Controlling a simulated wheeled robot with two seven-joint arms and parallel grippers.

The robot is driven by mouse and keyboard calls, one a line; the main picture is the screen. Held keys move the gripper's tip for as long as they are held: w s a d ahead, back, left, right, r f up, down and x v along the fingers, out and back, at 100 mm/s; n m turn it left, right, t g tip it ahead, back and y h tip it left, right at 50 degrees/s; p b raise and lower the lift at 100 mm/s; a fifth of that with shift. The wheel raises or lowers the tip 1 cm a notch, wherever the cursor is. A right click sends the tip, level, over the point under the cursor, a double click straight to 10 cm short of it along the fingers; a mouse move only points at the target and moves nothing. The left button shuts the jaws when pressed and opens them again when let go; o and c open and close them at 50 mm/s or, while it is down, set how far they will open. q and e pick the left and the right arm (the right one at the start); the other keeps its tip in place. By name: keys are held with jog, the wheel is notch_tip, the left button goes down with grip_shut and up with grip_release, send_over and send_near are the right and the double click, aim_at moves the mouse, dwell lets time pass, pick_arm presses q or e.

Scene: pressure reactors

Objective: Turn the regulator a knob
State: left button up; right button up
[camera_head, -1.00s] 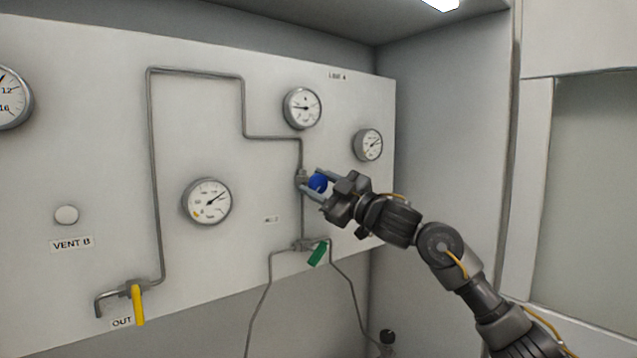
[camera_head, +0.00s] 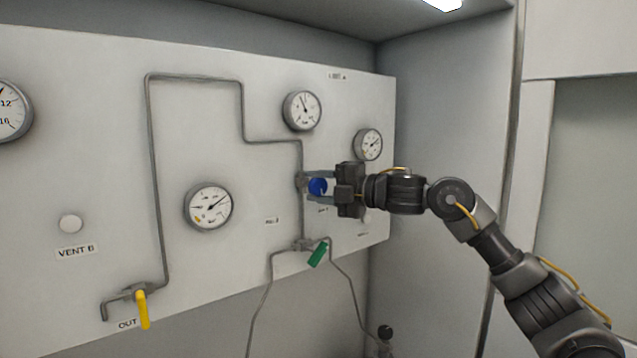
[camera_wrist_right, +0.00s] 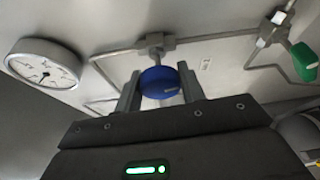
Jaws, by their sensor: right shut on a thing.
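The blue regulator knob (camera_head: 317,187) sits on the pipe fitting at the middle right of the white panel. My right gripper (camera_head: 320,186) reaches it from the right, one finger above and one below, and is shut on it. In the right wrist view the blue knob (camera_wrist_right: 160,83) sits between the two fingers (camera_wrist_right: 159,88), with a pale mark on its face. The gauge above the knob (camera_head: 301,110) has its needle pointing up and slightly left. My left gripper is not in view.
A green-handled valve (camera_head: 318,254) is just below the knob, and another gauge (camera_head: 368,144) is close above my gripper. A larger gauge (camera_head: 208,207) and a yellow-handled valve (camera_head: 142,308) are to the left. A grey wall stands right of the panel.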

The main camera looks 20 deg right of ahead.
jog(key=n+h+p, duration=0.1)
jog(key=n, duration=0.3)
jog(key=shift+g, duration=0.4)
jog(key=shift+n+h+p, duration=0.55)
jog(key=shift+n+h, duration=0.55)
jog(key=shift+n, duration=0.3)
jog(key=o, duration=1)
jog(key=shift+c, duration=0.2)
